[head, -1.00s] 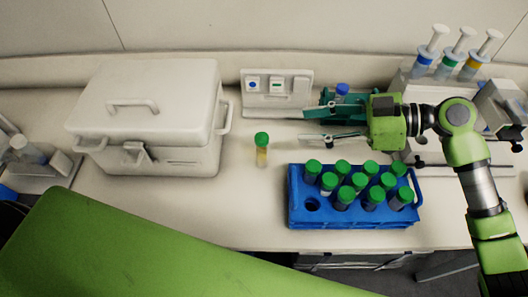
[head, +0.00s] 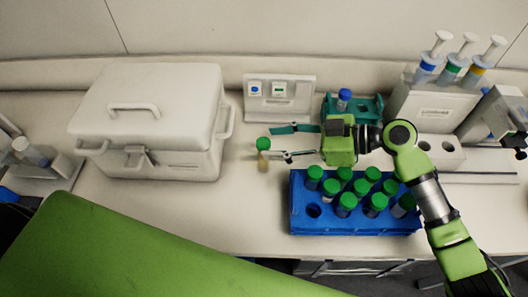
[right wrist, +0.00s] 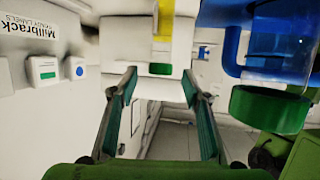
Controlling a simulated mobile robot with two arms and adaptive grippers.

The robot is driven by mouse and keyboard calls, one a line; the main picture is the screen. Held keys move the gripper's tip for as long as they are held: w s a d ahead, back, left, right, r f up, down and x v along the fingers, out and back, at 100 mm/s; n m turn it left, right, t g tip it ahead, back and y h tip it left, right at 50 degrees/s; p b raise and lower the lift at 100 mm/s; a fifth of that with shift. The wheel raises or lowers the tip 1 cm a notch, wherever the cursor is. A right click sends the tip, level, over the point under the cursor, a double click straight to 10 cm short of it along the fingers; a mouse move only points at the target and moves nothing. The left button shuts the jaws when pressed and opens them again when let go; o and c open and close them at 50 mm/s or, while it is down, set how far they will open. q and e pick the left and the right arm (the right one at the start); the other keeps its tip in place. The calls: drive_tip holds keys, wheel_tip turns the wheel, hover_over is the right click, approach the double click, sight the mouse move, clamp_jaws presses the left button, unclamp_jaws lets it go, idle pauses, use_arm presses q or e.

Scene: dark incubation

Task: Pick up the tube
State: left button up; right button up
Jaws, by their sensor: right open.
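The tube (head: 263,157), with a green cap and yellow contents, stands upright on the bench between the white box and the blue rack. My right gripper (head: 280,144) is open, its fingers pointing left with their tips close to the tube. In the right wrist view the tube (right wrist: 162,25) appears upside down, straight ahead between the open fingers (right wrist: 160,82). Nothing is held. My left gripper is not in view.
A blue rack (head: 300,222) with several green-capped tubes stands just in front of the right gripper. A large white box (head: 150,110) is left of the tube. Behind are a small white panel (head: 280,100) and a teal rack (head: 368,108) with a blue-capped tube.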

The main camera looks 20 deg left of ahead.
sight(264, 142)
drive_tip(key=p+x, duration=0.1)
drive_tip(key=x, duration=0.2)
drive_tip(key=shift+s+a, duration=0.1)
drive_tip(key=shift+a, duration=0.3)
drive_tip(key=shift+f, duration=0.1)
clamp_jaws()
